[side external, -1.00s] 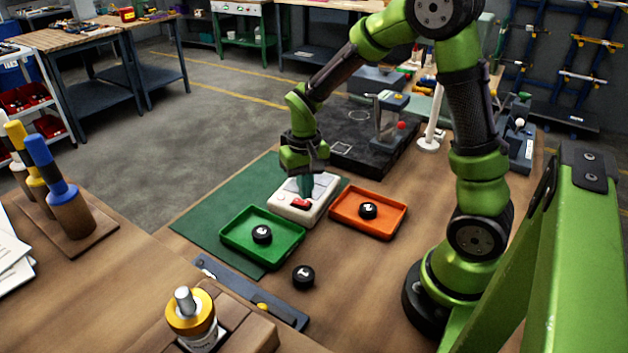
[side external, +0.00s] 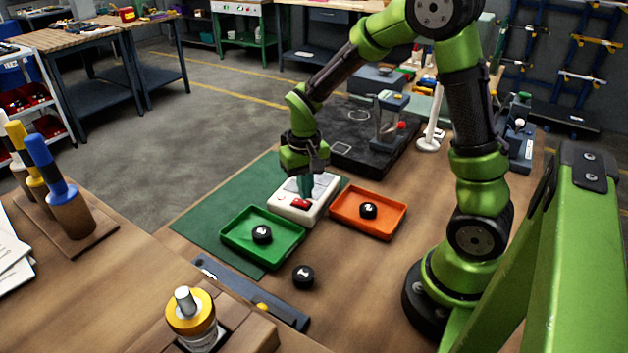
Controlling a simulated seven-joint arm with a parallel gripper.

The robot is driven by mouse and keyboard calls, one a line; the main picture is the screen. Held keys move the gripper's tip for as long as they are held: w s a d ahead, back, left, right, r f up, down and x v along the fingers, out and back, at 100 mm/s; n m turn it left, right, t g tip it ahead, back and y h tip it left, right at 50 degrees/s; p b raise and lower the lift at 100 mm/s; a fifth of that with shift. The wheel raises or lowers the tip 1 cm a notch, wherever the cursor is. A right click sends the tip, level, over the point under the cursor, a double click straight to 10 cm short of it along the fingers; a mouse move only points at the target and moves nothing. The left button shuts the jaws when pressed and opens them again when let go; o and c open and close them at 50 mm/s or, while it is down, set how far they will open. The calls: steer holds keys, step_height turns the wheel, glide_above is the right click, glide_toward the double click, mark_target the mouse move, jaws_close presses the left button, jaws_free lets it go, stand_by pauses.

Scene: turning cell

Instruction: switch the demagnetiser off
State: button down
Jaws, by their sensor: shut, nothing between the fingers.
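The demagnetiser (side external: 321,194) is a pale box with a red rocker switch (side external: 300,204) on its near side. It stands on the green mat behind the green and orange trays. My gripper (side external: 305,194) points down over the box, shut and empty, with its dark green fingertips at or just above the red switch. I cannot tell whether the tips touch it. The fingers hide part of the box's top, and the switch's position is too small to read.
A green tray (side external: 287,249) and an orange tray (side external: 388,231) each hold a black round part. Another black part (side external: 303,277) lies on the bench in front. A dark plate (side external: 345,165) with a gauge stand (side external: 391,117) lies behind.

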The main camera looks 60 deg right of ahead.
mark_target(305, 203)
steer(key=shift+f, duration=0.9)
stand_by(0.4)
steer(key=shift+r, duration=3.55)
steer(key=shift+f, duration=0.1)
steer(key=s+a+r+n+t+y, duration=0.2)
steer(key=s+a+r+t, duration=0.5)
steer(key=s+r, duration=0.4)
steer(key=shift+s+a+r, duration=0.35)
steer(key=shift+a+r, duration=0.2)
steer(key=shift+a, duration=0.1)
